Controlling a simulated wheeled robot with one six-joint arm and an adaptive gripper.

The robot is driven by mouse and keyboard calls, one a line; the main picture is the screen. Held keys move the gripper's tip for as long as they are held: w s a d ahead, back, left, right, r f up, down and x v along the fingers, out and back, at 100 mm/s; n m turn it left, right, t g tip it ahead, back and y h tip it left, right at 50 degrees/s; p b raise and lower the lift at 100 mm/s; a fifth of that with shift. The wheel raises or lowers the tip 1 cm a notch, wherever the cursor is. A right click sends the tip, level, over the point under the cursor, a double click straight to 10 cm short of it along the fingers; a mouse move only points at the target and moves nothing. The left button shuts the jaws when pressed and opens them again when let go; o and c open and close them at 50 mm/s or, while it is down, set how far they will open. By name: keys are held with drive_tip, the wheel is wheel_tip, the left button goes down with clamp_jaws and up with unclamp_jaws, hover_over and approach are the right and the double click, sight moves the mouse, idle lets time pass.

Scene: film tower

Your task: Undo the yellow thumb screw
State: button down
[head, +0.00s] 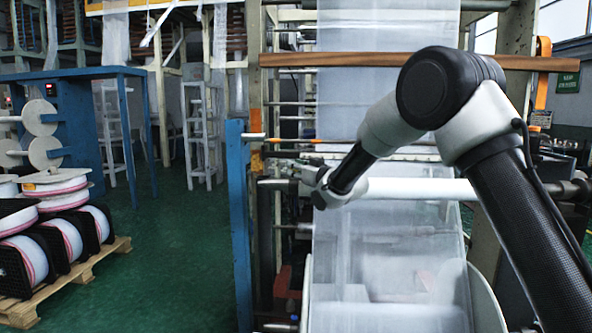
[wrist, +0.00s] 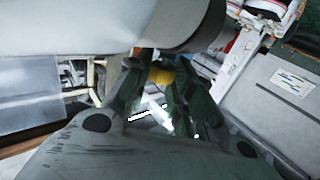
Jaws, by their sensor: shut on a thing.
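The yellow thumb screw (wrist: 161,76) shows in the wrist view as a small yellow knob between my two dark fingers. My gripper (wrist: 160,80) is shut on it. In the head view my gripper (head: 282,167) is at the left end of the white roller, beside the blue post; it is small there, and I cannot make out the screw. The thread of the screw and what it sits in are hidden.
The white roller (head: 410,190) lies close to my wrist, with clear film (head: 385,250) hanging around it. A blue post (head: 238,220) stands just left of my gripper. A pallet (head: 75,280) with film reels is at the left. The green floor (head: 175,240) between is clear.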

drive_tip(key=shift+w+d+r+n+g+y, duration=0.1)
drive_tip(key=shift+w+d+n+g+y, duration=0.1)
drive_tip(key=shift+n+g+y, duration=0.45)
drive_tip(key=shift+s+a+n+g+y, duration=0.1)
drive_tip(key=shift+n+g+y, duration=0.25)
drive_tip(key=shift+g+y, duration=0.1)
drive_tip(key=c, duration=1.3)
unclamp_jaws()
drive_tip(key=shift+o, duration=0.2)
drive_tip(key=v, duration=1.2)
drive_tip(key=shift+o, duration=0.3)
